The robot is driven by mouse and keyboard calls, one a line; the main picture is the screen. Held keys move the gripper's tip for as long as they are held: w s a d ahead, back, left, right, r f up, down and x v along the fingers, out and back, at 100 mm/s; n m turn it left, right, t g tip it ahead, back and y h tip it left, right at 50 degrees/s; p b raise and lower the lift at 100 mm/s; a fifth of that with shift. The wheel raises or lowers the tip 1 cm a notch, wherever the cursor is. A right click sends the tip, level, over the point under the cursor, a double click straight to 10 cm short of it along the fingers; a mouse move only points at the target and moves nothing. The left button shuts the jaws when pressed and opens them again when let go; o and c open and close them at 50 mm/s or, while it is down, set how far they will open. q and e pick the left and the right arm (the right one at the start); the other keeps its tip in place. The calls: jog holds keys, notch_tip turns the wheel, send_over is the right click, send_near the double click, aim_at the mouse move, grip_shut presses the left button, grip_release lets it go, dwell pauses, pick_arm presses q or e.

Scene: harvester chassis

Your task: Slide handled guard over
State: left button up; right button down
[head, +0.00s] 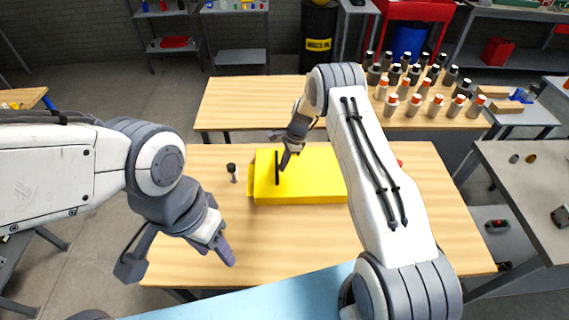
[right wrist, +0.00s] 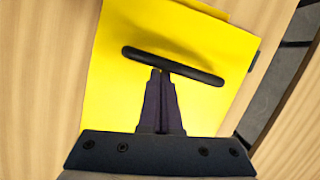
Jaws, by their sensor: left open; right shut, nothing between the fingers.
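The guard is a yellow panel (head: 315,189) lying over a yellow body on the wooden table in the head view. A black bar handle (head: 277,168) stands near its left end. The handle (right wrist: 172,66) and the yellow panel (right wrist: 200,40) also show in the right wrist view. My right gripper (head: 285,165) is shut with nothing in it, its fingertips (right wrist: 158,75) right beside the handle's middle; I cannot tell whether they touch it. My left gripper (head: 180,258) is open and empty at the table's front left. My right arm hides the yellow panel's right end.
A small dark-topped post (head: 232,172) stands on the table left of the yellow body. The table (head: 450,220) is clear in front and at the right. A second table (head: 240,100) behind carries several bottles (head: 415,105) at its right.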

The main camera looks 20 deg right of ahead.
jog(key=shift+a+f+b, duration=0.1)
jog(key=shift+a+b, duration=0.45)
jog(key=shift+a, duration=0.7)
